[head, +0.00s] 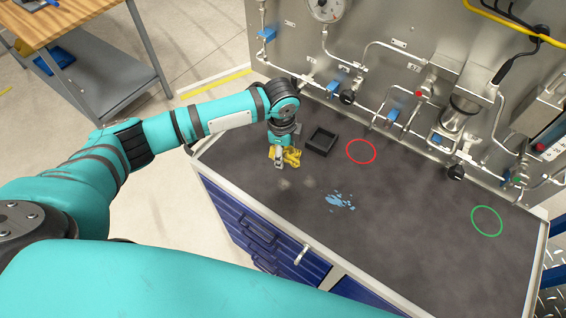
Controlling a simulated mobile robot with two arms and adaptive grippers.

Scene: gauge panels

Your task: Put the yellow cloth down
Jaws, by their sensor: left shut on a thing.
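The yellow cloth (292,157) is crumpled at the left end of the dark bench top (400,215). My left gripper (279,160) is over it, pointing down, and is shut on it. The gripper hides part of the cloth. I cannot tell whether the cloth touches the bench top. My right gripper is not in view.
A black open tray (321,140) stands just right of the cloth. A red ring (361,152) and a green ring (487,221) mark the bench top. A light blue patch (340,201) lies near the middle. Pipes and a gauge (325,8) line the back panel.

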